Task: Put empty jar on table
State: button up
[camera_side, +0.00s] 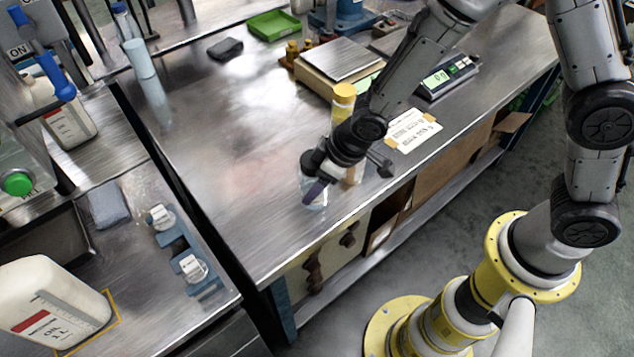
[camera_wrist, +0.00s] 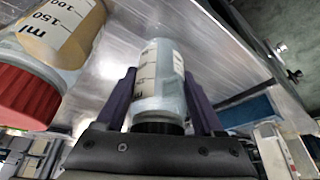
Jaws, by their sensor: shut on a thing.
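The empty jar is clear with printed volume marks, and it stands between my gripper's fingers in the wrist view (camera_wrist: 158,85). A dark band is at its near end. My gripper (camera_wrist: 162,105) has a purple finger on each side of the jar and is shut on it. In the side view my gripper (camera_side: 316,188) is low over the table (camera_side: 250,215) near its front edge. The jar (camera_side: 311,200) shows there as a faint clear shape, partly hidden by the fingers. I cannot tell whether it touches the tabletop.
A jar of amber liquid with a red cap (camera_wrist: 28,95) is close on the left in the wrist view. The table's left part is clear.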

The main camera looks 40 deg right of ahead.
jog(key=shift+f, duration=0.35)
jog(key=o, duration=1.3)
jog(key=shift+o, duration=0.2)
jog(key=shift+r, duration=0.25)
jog(key=shift+s+r, duration=0.2)
jog(key=shift+r, duration=0.1)
jog(key=shift+d+r, duration=0.1)
